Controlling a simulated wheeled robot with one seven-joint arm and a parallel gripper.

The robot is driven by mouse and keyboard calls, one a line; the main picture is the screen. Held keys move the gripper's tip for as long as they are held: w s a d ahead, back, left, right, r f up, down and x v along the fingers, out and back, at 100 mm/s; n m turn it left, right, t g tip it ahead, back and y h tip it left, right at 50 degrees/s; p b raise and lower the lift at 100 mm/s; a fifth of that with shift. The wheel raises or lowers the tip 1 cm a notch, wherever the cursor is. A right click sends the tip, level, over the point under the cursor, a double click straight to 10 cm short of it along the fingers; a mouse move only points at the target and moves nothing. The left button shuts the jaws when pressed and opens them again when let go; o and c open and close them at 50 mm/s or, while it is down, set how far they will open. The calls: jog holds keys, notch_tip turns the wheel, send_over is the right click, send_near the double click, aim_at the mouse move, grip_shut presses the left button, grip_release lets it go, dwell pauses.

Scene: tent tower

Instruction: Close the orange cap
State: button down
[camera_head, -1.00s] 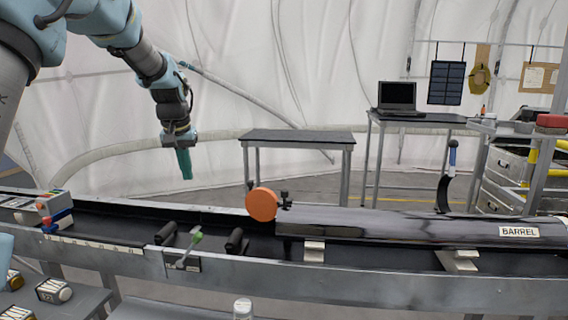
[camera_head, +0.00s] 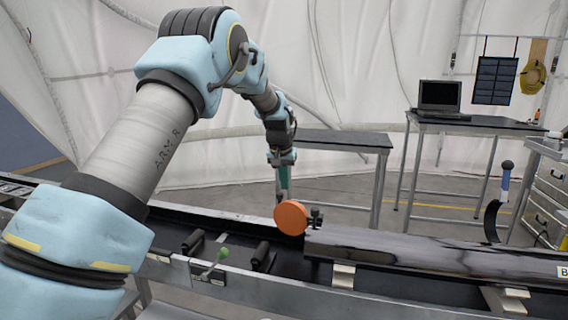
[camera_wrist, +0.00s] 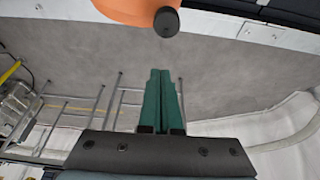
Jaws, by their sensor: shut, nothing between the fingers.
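The orange cap (camera_head: 291,217) is a round disc at the left end of the dark barrel (camera_head: 400,249). It stands upright, with a black knob and hinge fitting on its right side. From here I cannot tell how far it is swung from the barrel mouth. My gripper (camera_head: 283,196) has green fingers, points down and is just behind the cap, partly hidden by it. In the wrist view the fingers (camera_wrist: 162,75) are together and empty. The orange cap (camera_wrist: 125,8) is at that view's top edge, with a dark round knob (camera_wrist: 166,21) near the fingertips, apart from them.
Behind are a bare table (camera_head: 345,140) and a table with a laptop (camera_head: 440,97). A blue-handled curved tool (camera_head: 498,200) stands at the right.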

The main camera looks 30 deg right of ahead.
jog(key=shift+s+a+r+p, duration=0.1)
jog(key=shift+s+a+p, duration=0.5)
jog(key=shift+s+a, duration=0.85)
jog(key=shift+s, duration=0.1)
